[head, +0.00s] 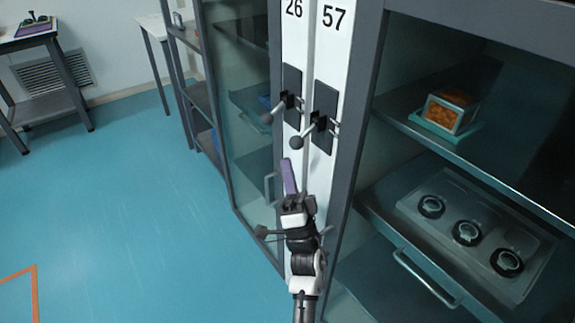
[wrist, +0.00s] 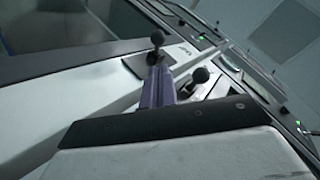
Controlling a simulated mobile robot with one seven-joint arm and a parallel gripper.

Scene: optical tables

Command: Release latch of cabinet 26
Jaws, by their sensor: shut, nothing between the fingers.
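The latch of cabinet 26 (head: 291,82) is a black plate with a lever ending in a round dark knob (head: 267,118). It sits on the white post under the number 26. My gripper (head: 288,176) is below the two latches, its purple fingers shut, empty and pointing up along the post. In the head view the fingertips appear below both knobs and apart from them. In the wrist view the purple fingers (wrist: 157,88) point towards one dark knob (wrist: 157,38), with a second knob (wrist: 201,75) to the right. I cannot tell which knob belongs to 26, or whether the fingers touch one.
The similar latch of cabinet 57 (head: 325,115) is close on the right, its knob (head: 296,142) lower. The right cabinet holds an orange-filled box (head: 450,112) and a tray with black rings (head: 466,234). Blue floor (head: 130,210) is clear to the left.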

